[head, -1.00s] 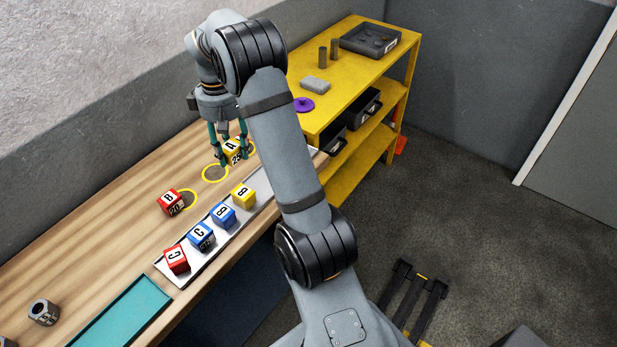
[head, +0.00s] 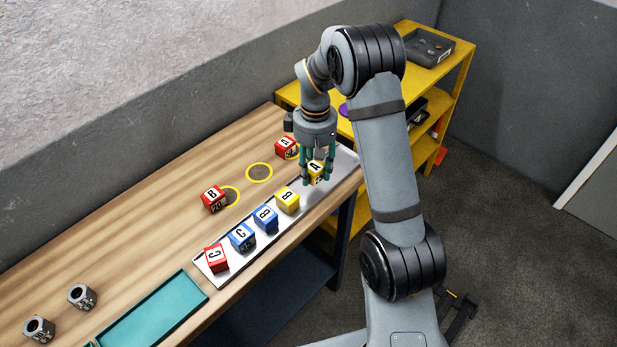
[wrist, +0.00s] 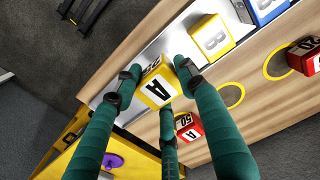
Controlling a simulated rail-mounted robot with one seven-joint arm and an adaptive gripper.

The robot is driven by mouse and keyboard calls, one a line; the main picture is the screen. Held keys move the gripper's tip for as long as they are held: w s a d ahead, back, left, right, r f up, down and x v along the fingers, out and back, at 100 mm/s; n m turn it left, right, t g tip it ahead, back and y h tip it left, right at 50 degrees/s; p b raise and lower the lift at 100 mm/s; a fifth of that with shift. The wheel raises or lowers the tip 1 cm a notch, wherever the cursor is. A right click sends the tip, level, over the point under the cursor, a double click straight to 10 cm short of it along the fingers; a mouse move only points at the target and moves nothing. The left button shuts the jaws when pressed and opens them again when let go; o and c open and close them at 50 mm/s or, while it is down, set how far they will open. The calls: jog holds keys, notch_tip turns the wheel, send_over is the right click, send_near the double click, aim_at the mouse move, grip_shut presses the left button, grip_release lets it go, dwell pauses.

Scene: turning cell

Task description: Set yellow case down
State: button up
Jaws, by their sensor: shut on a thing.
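The yellow case (head: 316,170) has a white face marked A. My gripper (head: 317,172) is shut on it, over the right end of the white tray (head: 345,163). In the wrist view, the yellow case (wrist: 157,84) sits between the green fingers of my gripper (wrist: 157,88). A yellow B case (head: 287,200) stands on the tray to its left, apart from it. I cannot tell whether the held case touches the tray.
Blue cases (head: 265,219) (head: 242,237) and a red C case (head: 215,259) stand along the tray. A red A case (head: 286,148) and red B case (head: 213,199) stand on the wooden bench. A yellow ring (head: 259,173) is empty. A teal tray (head: 152,312) lies front left.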

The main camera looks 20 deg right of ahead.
aim_at(308, 190)
jog(key=shift+w+a+f, duration=0.45)
jog(key=shift+a+f, duration=0.05)
jog(key=shift+a, duration=0.25)
jog(key=shift+f, duration=0.25)
jog(key=shift+f+p, duration=0.65)
jog(key=shift+f, duration=1.2)
jog(key=shift+f, duration=0.2)
jog(key=o, duration=1)
jog(key=shift+c, duration=0.2)
jog(key=shift+r, duration=0.1)
notch_tip(308, 190, up, 12)
jog(key=shift+r+b, duration=0.15)
jog(key=shift+b, duration=0.25)
